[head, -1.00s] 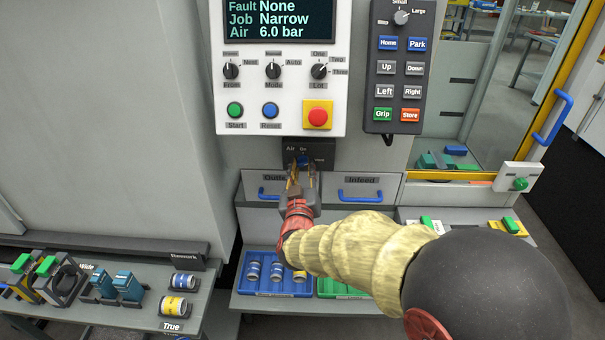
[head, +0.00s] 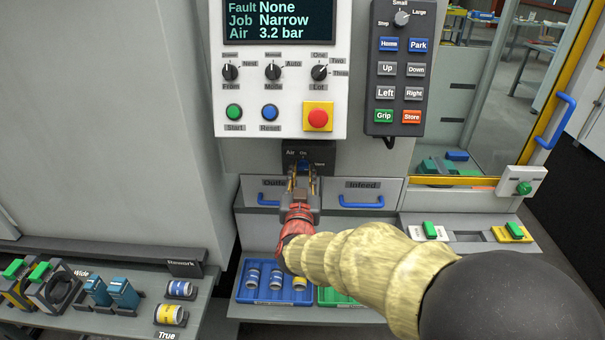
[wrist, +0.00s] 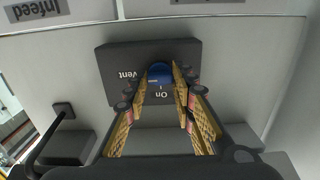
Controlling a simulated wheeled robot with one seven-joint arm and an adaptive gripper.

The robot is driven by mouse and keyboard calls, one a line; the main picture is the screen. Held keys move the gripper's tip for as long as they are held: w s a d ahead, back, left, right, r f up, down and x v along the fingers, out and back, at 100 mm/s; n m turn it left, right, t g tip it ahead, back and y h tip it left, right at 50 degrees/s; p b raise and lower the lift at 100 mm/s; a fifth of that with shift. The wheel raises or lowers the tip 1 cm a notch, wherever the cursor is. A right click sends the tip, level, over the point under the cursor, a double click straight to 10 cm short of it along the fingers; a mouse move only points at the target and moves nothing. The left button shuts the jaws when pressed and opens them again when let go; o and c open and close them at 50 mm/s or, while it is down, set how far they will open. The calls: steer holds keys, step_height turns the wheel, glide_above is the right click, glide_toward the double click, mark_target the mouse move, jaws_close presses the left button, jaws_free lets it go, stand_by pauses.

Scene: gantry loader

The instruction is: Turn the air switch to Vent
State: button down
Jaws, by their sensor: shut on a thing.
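The air switch is a blue knob (wrist: 160,74) on a dark box (head: 321,151) below the control panel. The wrist view shows the box upside down, with the labels "On" and "Vent" by the knob. My gripper (head: 302,180) reaches up to the box from the front. In the wrist view its two padded fingers (wrist: 163,87) are on either side of the knob, shut on it. The fingers partly hide the knob, and its exact pointing direction is hard to read. The panel screen (head: 279,22) reads Fault None, Job Narrow, Air 3.2 bar.
The control panel (head: 238,92) with its red stop button (head: 318,120) is just above. A button pendant (head: 399,88) hangs to the right. Two drawers with blue handles (head: 361,201) sit below the switch. A blue tray (head: 247,292) with cans is lower down.

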steer(key=shift+f, duration=0.15)
steer(key=c, duration=1.5)
jaws_free()
steer(key=shift+c, duration=0.2)
steer(key=shift+o, duration=0.3)
steer(key=s, duration=1.2)
steer(key=shift+a, duration=0.2)
